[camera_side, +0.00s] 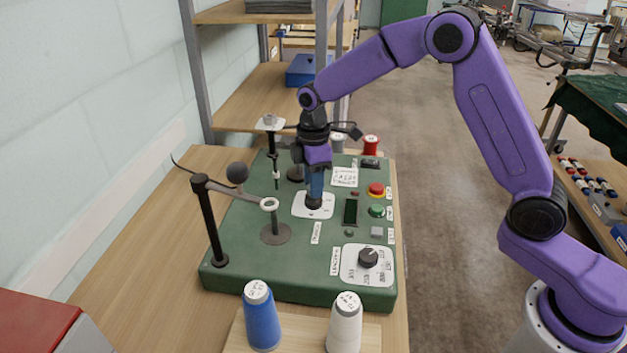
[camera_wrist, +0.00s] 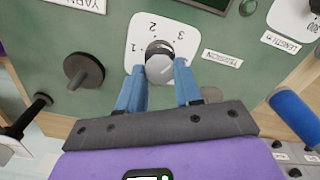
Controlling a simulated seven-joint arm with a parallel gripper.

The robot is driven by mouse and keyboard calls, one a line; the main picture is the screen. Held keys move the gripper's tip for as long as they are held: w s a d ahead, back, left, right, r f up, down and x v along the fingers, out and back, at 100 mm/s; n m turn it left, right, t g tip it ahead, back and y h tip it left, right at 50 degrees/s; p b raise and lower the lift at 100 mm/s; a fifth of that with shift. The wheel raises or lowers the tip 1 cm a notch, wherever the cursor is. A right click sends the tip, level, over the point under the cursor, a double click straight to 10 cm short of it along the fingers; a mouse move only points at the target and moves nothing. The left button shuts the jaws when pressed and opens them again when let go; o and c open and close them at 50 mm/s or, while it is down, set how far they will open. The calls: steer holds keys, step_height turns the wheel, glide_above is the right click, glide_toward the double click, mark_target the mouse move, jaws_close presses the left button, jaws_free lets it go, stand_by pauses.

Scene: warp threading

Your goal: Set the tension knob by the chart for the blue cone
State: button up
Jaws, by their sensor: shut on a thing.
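The tension knob (camera_wrist: 159,66) is a round grey knob on a white dial plate (camera_wrist: 139,33) marked 1, 2 and 3, beside a TENSION label. My gripper (camera_side: 314,199) points down at this dial, and in the wrist view its two blue fingers close on both sides of the knob. I cannot tell which number the knob points to. The blue cone (camera_side: 262,318) stands upright at the front left of the table, and part of it shows in the wrist view (camera_wrist: 295,115).
A white cone (camera_side: 345,322) stands right of the blue one. The panel also carries a length knob (camera_side: 368,257), a red button (camera_side: 376,189), a green button (camera_side: 377,211) and a black thread post (camera_side: 208,220).

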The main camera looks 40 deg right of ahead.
steer(key=shift+r, duration=0.1)
steer(key=o, duration=1)
steer(key=shift+o, duration=0.2)
step_height(320, 180, up, 17)
steer(key=shift+r, duration=0.2)
